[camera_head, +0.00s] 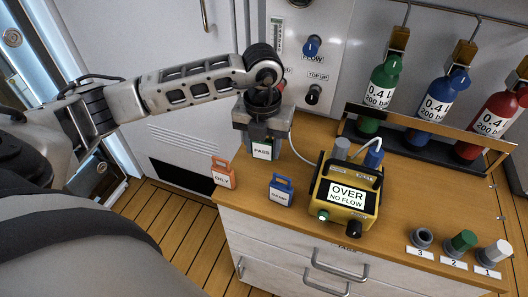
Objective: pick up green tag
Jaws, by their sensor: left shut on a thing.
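The green tag (262,151) carries a white label reading PASS and is upright at the back left of the wooden counter. My left gripper (263,133) comes down from above and is shut on its top. The jaws hide the tag's upper part. I cannot tell whether its lower edge touches the counter. My right gripper is not in view.
An orange tag (223,173) and a blue tag (281,190) stand in front of the green one. A yellow meter (345,195) reading OVER NO FLOW is to the right. Green, blue and red bottles (380,90) stand in a rack behind. Numbered caps (461,243) sit front right.

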